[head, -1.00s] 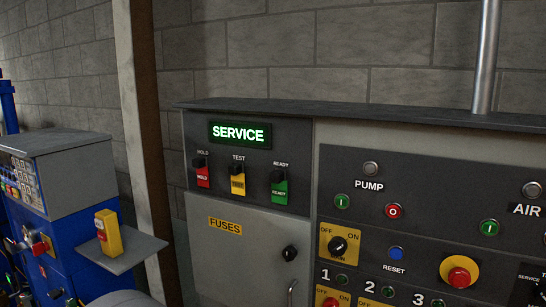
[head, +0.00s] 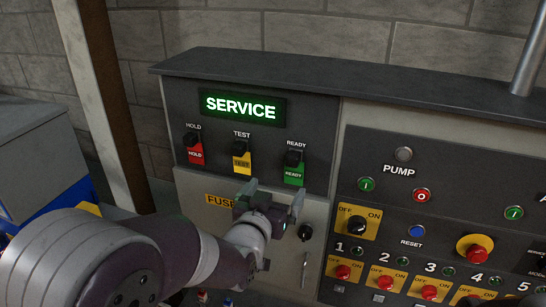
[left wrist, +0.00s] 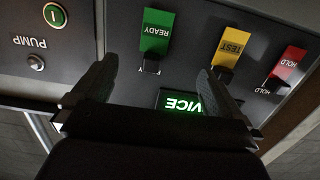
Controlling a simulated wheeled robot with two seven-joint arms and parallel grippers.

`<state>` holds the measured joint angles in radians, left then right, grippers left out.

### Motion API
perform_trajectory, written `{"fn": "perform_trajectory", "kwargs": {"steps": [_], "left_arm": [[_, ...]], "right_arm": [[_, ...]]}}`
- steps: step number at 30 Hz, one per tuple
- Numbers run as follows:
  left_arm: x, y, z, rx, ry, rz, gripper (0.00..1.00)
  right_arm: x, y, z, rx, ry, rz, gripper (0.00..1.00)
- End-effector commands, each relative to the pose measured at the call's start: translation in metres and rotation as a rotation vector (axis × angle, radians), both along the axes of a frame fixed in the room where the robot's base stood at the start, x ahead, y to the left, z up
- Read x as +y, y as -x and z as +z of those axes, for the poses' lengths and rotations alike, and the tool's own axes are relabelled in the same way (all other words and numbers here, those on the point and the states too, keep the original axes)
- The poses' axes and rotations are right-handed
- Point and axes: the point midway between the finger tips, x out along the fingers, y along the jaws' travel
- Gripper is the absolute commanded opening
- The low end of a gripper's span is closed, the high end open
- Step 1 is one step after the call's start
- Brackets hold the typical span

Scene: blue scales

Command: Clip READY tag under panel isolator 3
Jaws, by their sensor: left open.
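The green READY tag (head: 294,173) hangs on its black clip under the READY label, below the lit SERVICE display. In the left wrist view the READY tag (left wrist: 157,32) appears upside down, just beyond and between the fingers. My left gripper (head: 272,198) is open and empty, in front of the FUSES door, a little below and left of the READY tag, apart from it. Its spread fingers also show in the left wrist view (left wrist: 155,85). Isolator 3 (head: 429,292) is a red knob on a yellow plate at the lower right; the area under it is mostly cut off.
The red HOLD tag (head: 195,154) and yellow TEST tag (head: 241,163) hang left of the READY tag. The black door knob (head: 305,232) and handle lie close right of my left gripper. A red emergency button (head: 476,253) juts out above isolator 4.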

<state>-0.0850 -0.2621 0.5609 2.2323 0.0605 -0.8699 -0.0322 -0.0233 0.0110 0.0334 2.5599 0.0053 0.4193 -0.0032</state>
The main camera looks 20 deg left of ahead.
Motion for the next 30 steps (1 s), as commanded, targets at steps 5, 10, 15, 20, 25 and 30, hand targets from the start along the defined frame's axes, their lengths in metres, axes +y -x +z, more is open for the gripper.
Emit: {"fn": "perform_trajectory", "kwargs": {"steps": [5, 10, 15, 20, 25, 30], "left_arm": [[0.001, -0.001, 0.018, -0.089, 0.001, 0.005, 1.0], [0.001, -0.001, 0.02, -0.094, 0.0, 0.005, 1.0], [0.001, -0.003, 0.019, -0.092, 0.0, 0.005, 1.0], [0.001, -0.016, 0.02, -0.09, 0.001, 0.006, 1.0], [0.0, -0.041, 0.021, -0.091, 0.001, 0.006, 1.0], [-0.001, -0.065, 0.016, -0.093, 0.001, 0.005, 1.0]], "right_arm": [[0.0, 0.0, 0.0, 0.0, 0.0, 0.0, 0.6], [0.0, 0.0, 0.0, 0.0, 0.0, 0.0, 0.6], [0.0, 0.0, 0.0, 0.0, 0.0, 0.0, 0.6], [0.0, 0.0, 0.004, 0.0, 0.0, 0.0, 0.6], [0.0, 0.0, 0.01, 0.0, 0.0, 0.0, 0.6], [0.0, 0.0, 0.003, 0.0, 0.0, 0.0, 0.6]]}}
